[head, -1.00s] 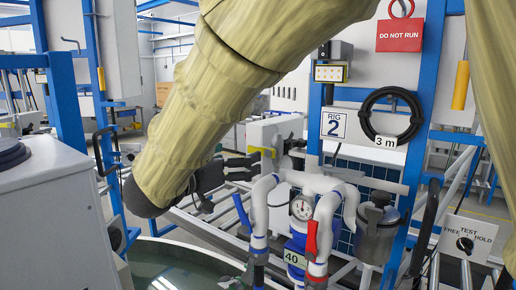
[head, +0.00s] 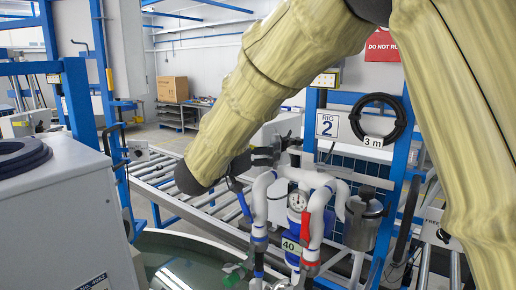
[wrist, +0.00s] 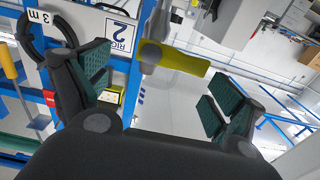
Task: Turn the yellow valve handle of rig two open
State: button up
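The yellow valve handle (wrist: 172,58) shows in the wrist view as a short flat bar on a pale grey fitting, between my finger lines and beyond the fingertips. My gripper (wrist: 160,80) is open, with one dark finger with green pads on each side; nothing is between the pads that I can see touching. In the head view my gripper (head: 268,156) is beside the top of the rig's white piping, and the yellow handle is hidden there. The rig 2 sign (head: 327,125) is right of it, and also shows upside down in the wrist view (wrist: 119,35).
White pipes carry a gauge (head: 298,201), a red handle (head: 306,224) and a blue handle (head: 243,203). A black hose coil (head: 378,119) hangs on the blue frame. An open water tank (head: 185,262) lies below.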

jog(key=shift+s, duration=0.1)
jog(key=c, duration=0.3)
jog(key=shift+w+a+f, duration=0.2)
jog(key=shift+w+f, duration=0.3)
jog(key=shift+w, duration=0.35)
jog(key=c, duration=0.6)
jog(key=shift+s+r, duration=0.15)
jog(key=c, duration=0.3)
